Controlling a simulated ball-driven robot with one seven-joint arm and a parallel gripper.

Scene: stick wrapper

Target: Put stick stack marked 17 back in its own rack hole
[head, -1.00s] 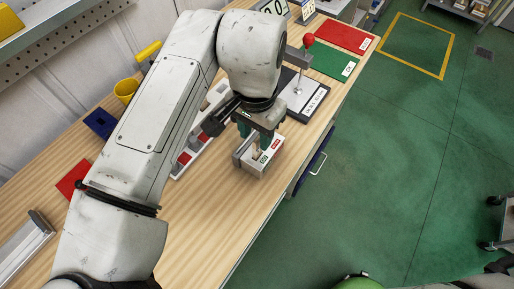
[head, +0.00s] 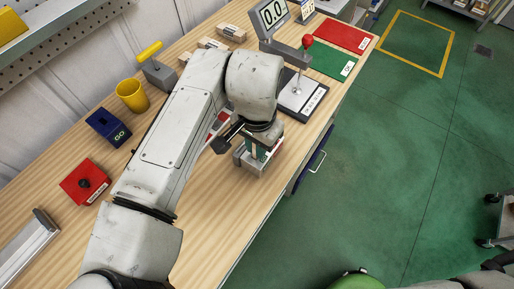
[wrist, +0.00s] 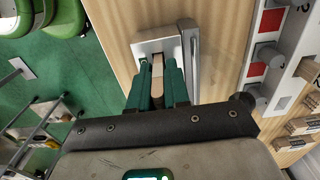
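A pale wooden stick stack (wrist: 157,82) stands in the slot of a white block in the wrist view. My gripper (wrist: 158,95) has its green fingers closed on both sides of the stack. In the head view my gripper (head: 259,150) is low over the white block (head: 246,166), and the fingers mostly hide the stack. No number is readable on it. The rack with red and white squares (wrist: 258,69) lies to the right in the wrist view. In the head view my arm covers most of it.
Labelled wooden bundles (head: 231,32) lie at the back. The bench front is clear.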

